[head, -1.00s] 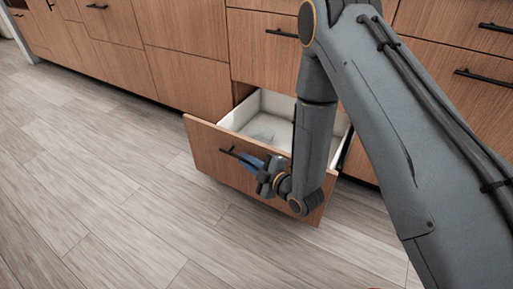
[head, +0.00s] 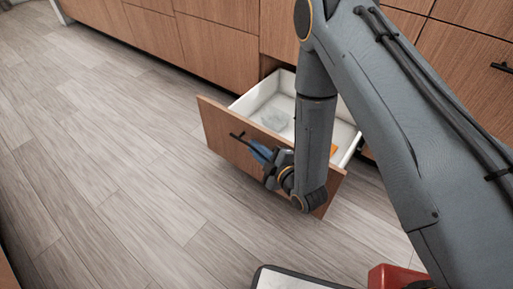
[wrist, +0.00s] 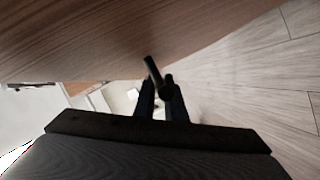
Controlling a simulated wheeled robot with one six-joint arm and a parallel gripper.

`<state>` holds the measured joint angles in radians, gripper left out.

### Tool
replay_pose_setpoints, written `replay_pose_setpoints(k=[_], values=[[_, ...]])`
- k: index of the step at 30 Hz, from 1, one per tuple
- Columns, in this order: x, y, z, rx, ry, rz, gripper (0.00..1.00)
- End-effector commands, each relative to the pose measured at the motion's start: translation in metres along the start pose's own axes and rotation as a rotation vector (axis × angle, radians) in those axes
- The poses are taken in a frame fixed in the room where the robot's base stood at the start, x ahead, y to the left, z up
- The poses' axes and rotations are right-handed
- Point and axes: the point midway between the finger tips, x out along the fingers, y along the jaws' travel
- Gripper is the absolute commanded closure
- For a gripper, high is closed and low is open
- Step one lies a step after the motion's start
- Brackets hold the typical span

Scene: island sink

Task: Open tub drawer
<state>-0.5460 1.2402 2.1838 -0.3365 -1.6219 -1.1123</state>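The tub drawer (head: 224,131) is a low wood-fronted drawer, pulled well out from the cabinet. Its white interior (head: 262,92) shows. Its black bar handle (head: 238,137) is on the front panel, and part of it is hidden by my gripper. My gripper (head: 262,152) is at the handle, in front of the panel. In the wrist view, the fingers (wrist: 160,100) are close together around the dark handle bar (wrist: 152,68). My arm hides part of the drawer's middle and right side.
A clear object (head: 274,120) and an orange item (head: 333,149) lie inside the drawer. Closed wood cabinet fronts (head: 215,55) line the back. The plank floor (head: 110,170) to the left and in front of the drawer is clear.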

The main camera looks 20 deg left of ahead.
Motion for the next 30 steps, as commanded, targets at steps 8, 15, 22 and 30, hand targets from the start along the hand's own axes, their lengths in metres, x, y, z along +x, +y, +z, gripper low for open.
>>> replay_pose_setpoints(k=[8, 15, 22, 30], values=[[0.0, 0.0, 0.0, 0.0, 0.0, 0.0, 0.83], [-0.02, 0.001, 0.001, 0.002, -0.003, -0.001, 0.83], [-0.057, 0.001, 0.0, 0.002, -0.003, -0.001, 0.83], [-0.078, 0.0, 0.001, 0.001, -0.001, 0.001, 0.83]])
